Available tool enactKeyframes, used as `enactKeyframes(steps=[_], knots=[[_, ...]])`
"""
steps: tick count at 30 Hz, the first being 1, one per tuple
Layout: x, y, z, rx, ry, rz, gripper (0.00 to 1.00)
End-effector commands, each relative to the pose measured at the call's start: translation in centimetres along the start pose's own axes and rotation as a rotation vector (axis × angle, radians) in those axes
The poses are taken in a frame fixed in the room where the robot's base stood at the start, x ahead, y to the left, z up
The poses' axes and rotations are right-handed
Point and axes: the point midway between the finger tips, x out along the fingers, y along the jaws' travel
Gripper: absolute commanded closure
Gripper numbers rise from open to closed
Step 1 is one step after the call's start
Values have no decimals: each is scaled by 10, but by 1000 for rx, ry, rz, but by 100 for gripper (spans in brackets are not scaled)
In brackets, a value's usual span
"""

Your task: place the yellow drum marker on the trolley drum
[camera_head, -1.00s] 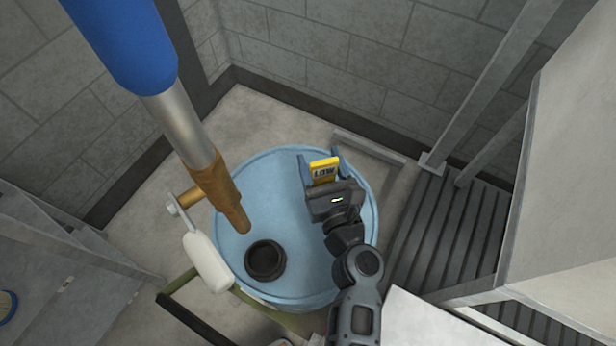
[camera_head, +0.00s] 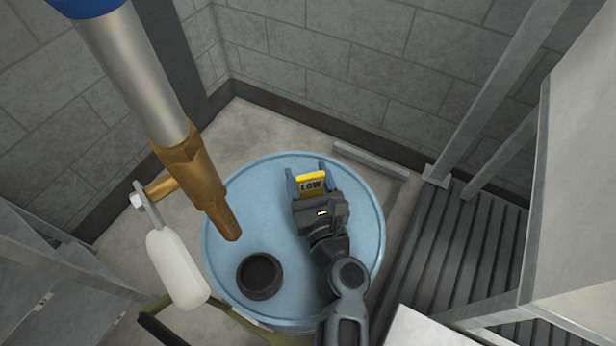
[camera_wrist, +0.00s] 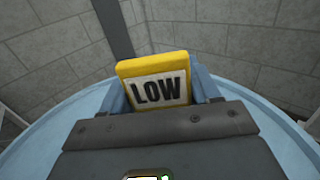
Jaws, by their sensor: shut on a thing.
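My gripper (camera_head: 311,186) is shut on the yellow drum marker (camera_head: 311,177), a small yellow block with a white label reading LOW. The marker also shows between the blue fingers in the wrist view (camera_wrist: 157,68). The light blue trolley drum (camera_head: 240,215) is below; its rim (camera_wrist: 52,124) curves on both sides in the wrist view. The marker is over the far part of the drum's top, inside the rim. I cannot tell whether its underside touches the top, as the gripper hides it.
A dark round cap (camera_head: 260,275) is on the drum's near left. A brass nozzle (camera_head: 195,180) on a steel tube hangs over the drum's left, with a white handle (camera_head: 177,268). A slatted grating (camera_head: 455,245) and grey cabinet (camera_head: 590,170) stand right. Block walls close the back.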

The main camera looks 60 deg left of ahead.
Motion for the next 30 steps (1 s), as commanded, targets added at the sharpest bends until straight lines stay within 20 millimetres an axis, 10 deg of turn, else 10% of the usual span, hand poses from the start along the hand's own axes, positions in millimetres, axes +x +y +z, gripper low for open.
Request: enactKeyframes(steps=[5, 6, 13, 23, 30], knots=[[0, 0, -4, 0, 0, 0, 73], [0, 0, -3, 0, 0, 0, 36], [0, 0, -3, 0, 0, 0, 14], [0, 0, 2, 0, 0, 0, 13], [-37, 0, 0, 1, 2, -2, 13]])
